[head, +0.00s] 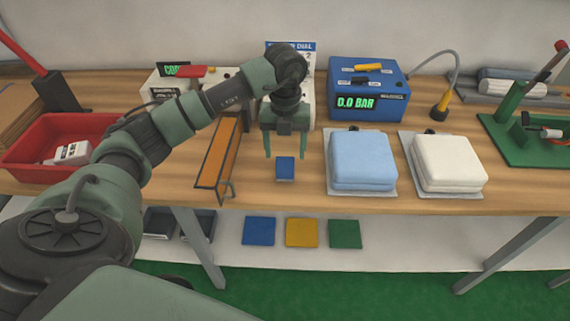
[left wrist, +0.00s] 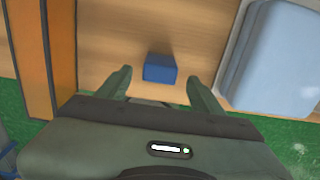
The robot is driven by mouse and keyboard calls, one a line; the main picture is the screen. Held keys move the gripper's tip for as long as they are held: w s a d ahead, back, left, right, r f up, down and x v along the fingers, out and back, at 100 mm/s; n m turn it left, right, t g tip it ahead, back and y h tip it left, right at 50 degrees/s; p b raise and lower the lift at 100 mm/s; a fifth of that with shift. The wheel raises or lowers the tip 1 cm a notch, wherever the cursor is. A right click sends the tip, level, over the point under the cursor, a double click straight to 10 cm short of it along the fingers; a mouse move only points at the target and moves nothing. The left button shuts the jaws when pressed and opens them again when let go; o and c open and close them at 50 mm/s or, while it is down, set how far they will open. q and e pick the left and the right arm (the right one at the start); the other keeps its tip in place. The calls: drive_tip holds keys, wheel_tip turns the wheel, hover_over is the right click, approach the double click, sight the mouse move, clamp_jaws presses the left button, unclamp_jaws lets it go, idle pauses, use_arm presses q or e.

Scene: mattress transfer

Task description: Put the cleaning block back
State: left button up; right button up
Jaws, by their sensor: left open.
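A small blue block (head: 285,166), which I take to be the cleaning block, lies on the wooden table near its front edge. My left gripper (head: 286,156) is open above it, pointing down, with one finger to each side in the picture. In the left wrist view the blue block (left wrist: 160,68) shows between and just beyond the two open fingertips (left wrist: 158,76), with nothing held. I cannot tell the exact height gap. My right gripper is not in view.
An orange-topped rail (head: 217,152) stands left of the block. A light-blue mattress (head: 362,158) and a white one (head: 447,162) lie to the right. Behind are a blue pressure box (head: 368,88) and a white dial unit. A red bin (head: 30,150) is far left.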

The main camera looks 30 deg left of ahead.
sight(285, 159)
use_arm(q)
wheel_tip(285, 159, up, 5)
drive_tip(key=shift+r, duration=0.1)
idle(0.6)
